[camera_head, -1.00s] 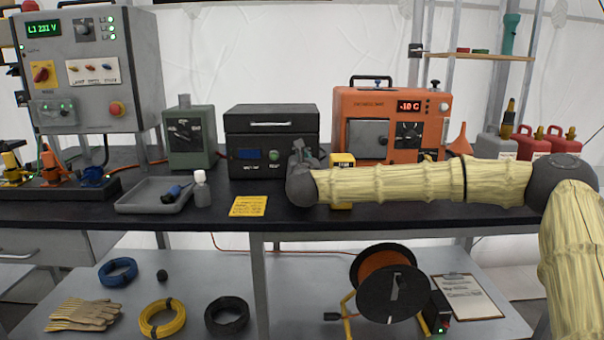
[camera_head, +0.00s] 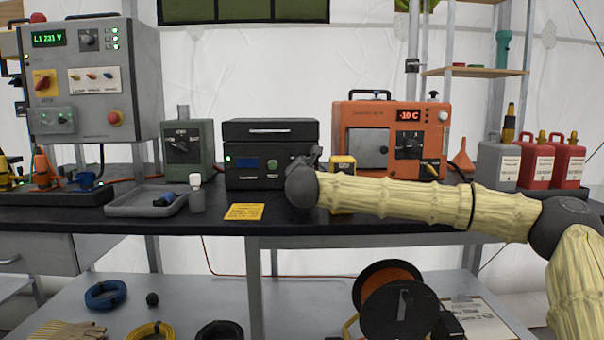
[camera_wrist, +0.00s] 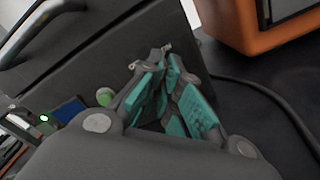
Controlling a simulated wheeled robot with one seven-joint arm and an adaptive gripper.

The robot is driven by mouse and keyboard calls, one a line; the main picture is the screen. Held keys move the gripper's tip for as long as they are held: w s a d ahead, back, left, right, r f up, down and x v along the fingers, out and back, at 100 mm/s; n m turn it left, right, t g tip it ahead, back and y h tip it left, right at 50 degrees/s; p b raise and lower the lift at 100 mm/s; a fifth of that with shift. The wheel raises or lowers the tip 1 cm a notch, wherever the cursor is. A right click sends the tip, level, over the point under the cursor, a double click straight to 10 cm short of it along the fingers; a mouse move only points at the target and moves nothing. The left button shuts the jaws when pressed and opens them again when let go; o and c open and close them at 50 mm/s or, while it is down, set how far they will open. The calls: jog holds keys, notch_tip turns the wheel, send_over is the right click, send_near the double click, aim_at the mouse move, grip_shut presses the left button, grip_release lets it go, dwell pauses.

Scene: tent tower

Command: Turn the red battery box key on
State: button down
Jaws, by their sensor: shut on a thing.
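The black battery box (camera_head: 271,132) stands on the bench with its lid down. Its front has a blue display (camera_head: 248,163), a green button (camera_head: 272,165) and a lit green light (camera_head: 229,161). My gripper (camera_head: 312,160) is at the right end of the box's front. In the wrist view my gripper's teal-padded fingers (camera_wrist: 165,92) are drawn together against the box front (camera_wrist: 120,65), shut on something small. The red key is not visible; the fingers cover that spot, so its turn position cannot be seen.
An orange oven-like unit (camera_head: 391,118) stands right of the box, with a yellow block (camera_head: 343,164) before it. A green device (camera_head: 188,150) stands left.

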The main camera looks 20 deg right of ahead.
dwell(0.4)
jog(key=c, duration=1.6)
grip_release()
jog(key=shift+d, duration=0.15)
jog(key=shift+c, duration=0.2)
jog(key=v, duration=1.2)
jog(key=shift+r, duration=0.1)
